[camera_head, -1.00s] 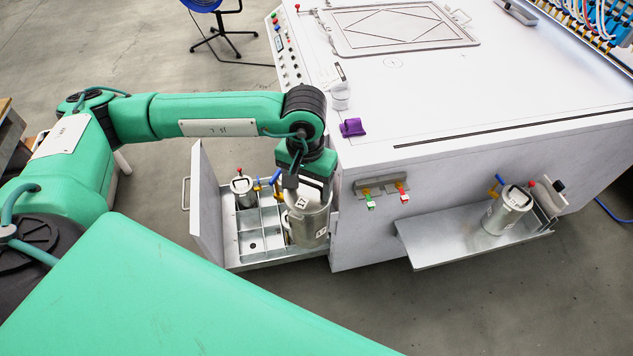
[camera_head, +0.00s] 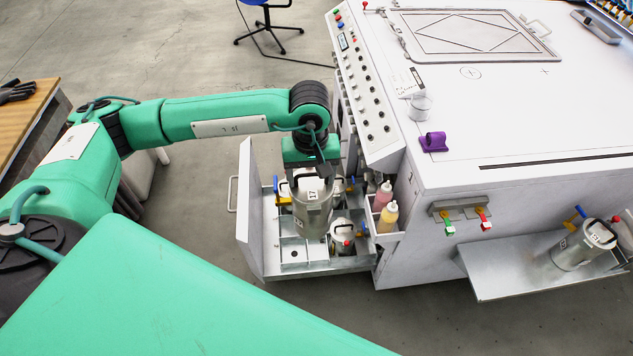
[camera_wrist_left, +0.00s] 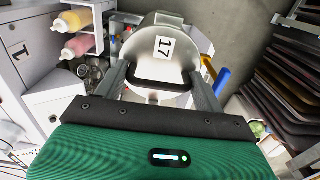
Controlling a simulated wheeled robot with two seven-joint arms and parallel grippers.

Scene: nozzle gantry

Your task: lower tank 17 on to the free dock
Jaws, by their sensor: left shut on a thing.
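Tank 17 (camera_head: 314,212) is a silver cylinder with a white label reading 17. It hangs upright from my left gripper (camera_head: 313,182), which is shut on its black top handle. The wrist view shows the lid of tank 17 (camera_wrist_left: 165,30) and the handle between the fingers (camera_wrist_left: 162,88). The tank is over the pulled-out metal drawer (camera_head: 292,268); I cannot tell its clearance. A bare compartment with a dark hole (camera_head: 294,252) shows at the drawer's front left. Tank 17 hides the drawer's middle. My right gripper is out of view.
Sauce-like bottles (camera_head: 388,216) sit right of the drawer. A side shelf (camera_head: 500,272) holds another tank (camera_head: 585,245).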

